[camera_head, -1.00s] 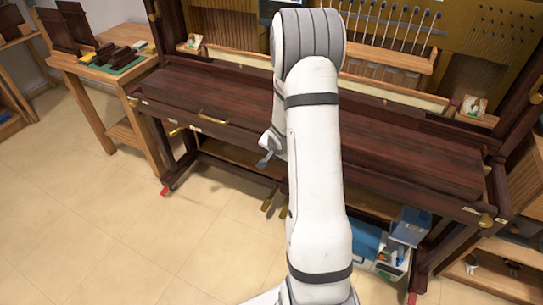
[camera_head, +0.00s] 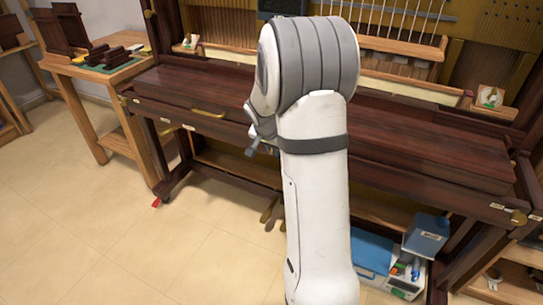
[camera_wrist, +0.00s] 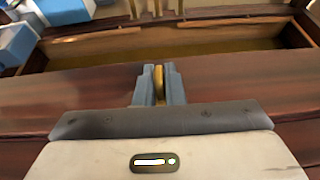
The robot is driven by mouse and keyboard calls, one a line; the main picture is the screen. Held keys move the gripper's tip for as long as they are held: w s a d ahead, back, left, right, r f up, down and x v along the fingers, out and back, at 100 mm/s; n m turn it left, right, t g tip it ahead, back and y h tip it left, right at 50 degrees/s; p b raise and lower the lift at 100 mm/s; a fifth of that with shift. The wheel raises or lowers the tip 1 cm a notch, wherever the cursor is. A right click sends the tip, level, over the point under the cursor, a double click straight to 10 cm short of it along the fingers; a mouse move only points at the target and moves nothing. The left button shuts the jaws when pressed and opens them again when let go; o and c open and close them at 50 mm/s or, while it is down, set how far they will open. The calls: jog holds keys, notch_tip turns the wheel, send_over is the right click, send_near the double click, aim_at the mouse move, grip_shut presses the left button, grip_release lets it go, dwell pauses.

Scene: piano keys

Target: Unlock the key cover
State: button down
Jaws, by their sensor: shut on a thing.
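The key cover (camera_head: 225,88) is a long dark red-brown wooden board on the piano, lying closed in the head view. A brass handle (camera_head: 207,113) is on its front at the left. In the wrist view my gripper (camera_wrist: 158,68) has its two blue-grey fingers closed around a narrow upright brass piece (camera_wrist: 159,88). Dark red wood (camera_wrist: 60,95) lies behind and on both sides of the fingers. I cannot tell which fitting the brass piece belongs to.
A brass knob (camera_head: 518,217) is at the piano's right front. A blue box (camera_head: 427,235) and a white tray (camera_head: 400,285) are under the piano at the right. A wooden side table (camera_head: 95,72) with dark parts stands at the left. The tiled floor (camera_head: 95,235) is clear at left front.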

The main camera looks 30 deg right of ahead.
jog(key=shift+s+f, duration=0.2)
dwell(0.5)
jog(key=c, duration=1.5)
grip_release()
jog(key=shift+r, duration=0.15)
jog(key=shift+w, duration=0.1)
jog(key=shift+a+r, duration=0.15)
jog(key=shift+r, duration=0.2)
jog(key=p+v, duration=0.1)
jog(key=v, duration=0.6)
jog(key=shift+a+p, duration=0.1)
jog(key=shift+p, duration=0.2)
